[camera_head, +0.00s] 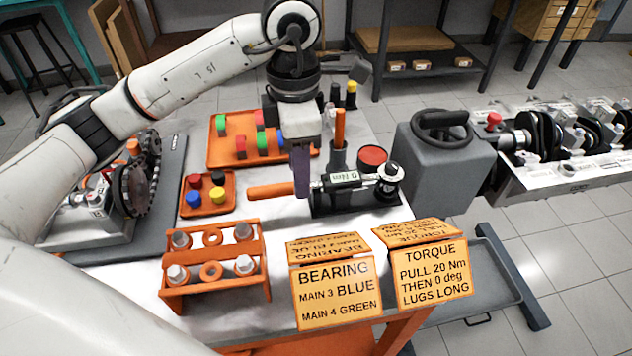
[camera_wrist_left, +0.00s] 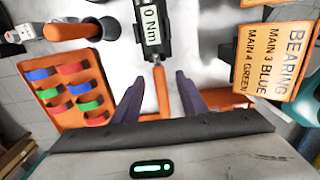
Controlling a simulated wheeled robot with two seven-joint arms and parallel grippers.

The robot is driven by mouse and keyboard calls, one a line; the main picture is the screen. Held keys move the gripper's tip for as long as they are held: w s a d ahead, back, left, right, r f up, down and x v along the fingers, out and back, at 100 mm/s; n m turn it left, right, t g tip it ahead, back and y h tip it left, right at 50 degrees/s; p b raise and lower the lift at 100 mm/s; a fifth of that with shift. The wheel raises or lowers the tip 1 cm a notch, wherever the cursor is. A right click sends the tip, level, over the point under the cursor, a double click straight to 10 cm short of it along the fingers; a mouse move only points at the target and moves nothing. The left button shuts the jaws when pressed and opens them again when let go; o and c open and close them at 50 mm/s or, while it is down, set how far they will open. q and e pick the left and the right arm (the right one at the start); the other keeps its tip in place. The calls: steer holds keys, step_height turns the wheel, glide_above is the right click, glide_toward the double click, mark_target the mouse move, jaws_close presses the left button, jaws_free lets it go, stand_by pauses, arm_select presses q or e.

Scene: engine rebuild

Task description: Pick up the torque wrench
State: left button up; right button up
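The torque wrench (camera_head: 343,180) lies across a dark holder (camera_head: 362,203) on the white worktop. Its orange handle (camera_head: 268,190) points left, and its dark ratchet head is at the right end. My left gripper (camera_head: 301,188) points down at the wrench where the handle meets the display body. In the left wrist view, the wrench's "0 Nm" display (camera_wrist_left: 151,27) lies ahead. There my left gripper (camera_wrist_left: 157,88) is open, with its two fingers apart on either side of the orange handle (camera_wrist_left: 162,92); gaps show on both sides. My right gripper is not in view.
An orange tray (camera_head: 222,152) of coloured bearing pieces and a smaller tray (camera_head: 184,207) of coloured caps lie left. An orange bolt rack (camera_head: 215,290) and instruction cards (camera_head: 335,295) stand in front. A grey machine (camera_head: 445,160) stands right of the wrench.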

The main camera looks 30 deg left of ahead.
arm_select(q)
steer(key=shift+f, duration=2.75)
steer(key=shift+r, duration=0.1)
jaws_close()
